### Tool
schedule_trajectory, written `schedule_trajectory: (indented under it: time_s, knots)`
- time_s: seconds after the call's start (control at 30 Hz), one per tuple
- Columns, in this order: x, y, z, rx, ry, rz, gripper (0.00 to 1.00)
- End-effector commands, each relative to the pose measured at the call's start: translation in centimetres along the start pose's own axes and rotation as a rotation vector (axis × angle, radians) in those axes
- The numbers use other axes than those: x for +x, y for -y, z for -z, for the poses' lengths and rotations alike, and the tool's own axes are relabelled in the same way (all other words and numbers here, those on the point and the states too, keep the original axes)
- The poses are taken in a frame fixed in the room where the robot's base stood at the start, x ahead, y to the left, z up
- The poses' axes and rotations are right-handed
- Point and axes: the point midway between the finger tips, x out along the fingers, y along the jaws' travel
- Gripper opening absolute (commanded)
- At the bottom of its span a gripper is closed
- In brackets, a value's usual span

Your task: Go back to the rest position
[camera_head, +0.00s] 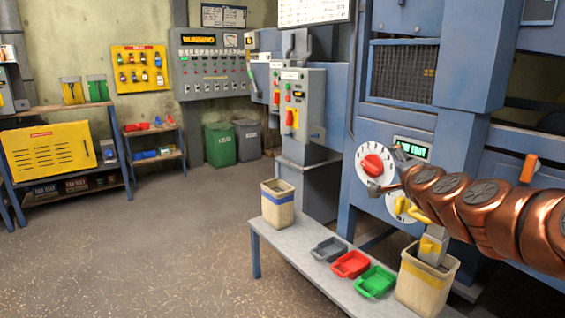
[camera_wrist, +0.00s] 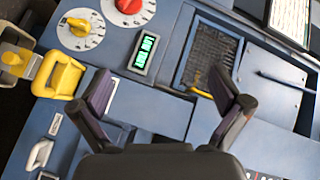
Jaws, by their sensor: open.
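My gripper (camera_wrist: 163,98) is open and empty in the wrist view, its two dark fingers spread apart in front of the blue machine panel (camera_wrist: 165,40). Between and beyond the fingers is the lit green display (camera_wrist: 145,52). The dial with a red knob (camera_wrist: 129,5) and the dial with a yellow knob (camera_wrist: 79,27) lie at the upper left. In the head view my copper arm reaches in from the right, its end close to the red-knob dial (camera_head: 373,164) and the display (camera_head: 412,149). The gripper's fingers are hard to make out there.
A low bench (camera_head: 290,251) below the panel bears a striped bucket (camera_head: 278,205), grey, red (camera_head: 351,264) and green (camera_head: 375,281) trays, and a larger bucket (camera_head: 425,285). A grey control box (camera_head: 295,115) stands behind. The floor (camera_head: 160,240) at left is clear.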

Motion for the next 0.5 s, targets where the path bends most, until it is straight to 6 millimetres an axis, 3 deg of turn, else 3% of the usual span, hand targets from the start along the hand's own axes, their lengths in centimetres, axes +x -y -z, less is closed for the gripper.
schedule_trajectory:
  time_s: [0.03, 0.17, 0.3, 0.5]
  knots:
    - [-1.0, 0.2, -3.0, -0.057, 0.082, -0.009, 1.00]
    - [-4.2, -0.6, -10.1, -0.210, 0.295, -0.048, 1.00]
    - [-9.0, -3.6, -16.9, -0.380, 0.524, -0.120, 1.00]
    - [-17.6, -10.1, -22.8, -0.613, 0.822, -0.266, 1.00]
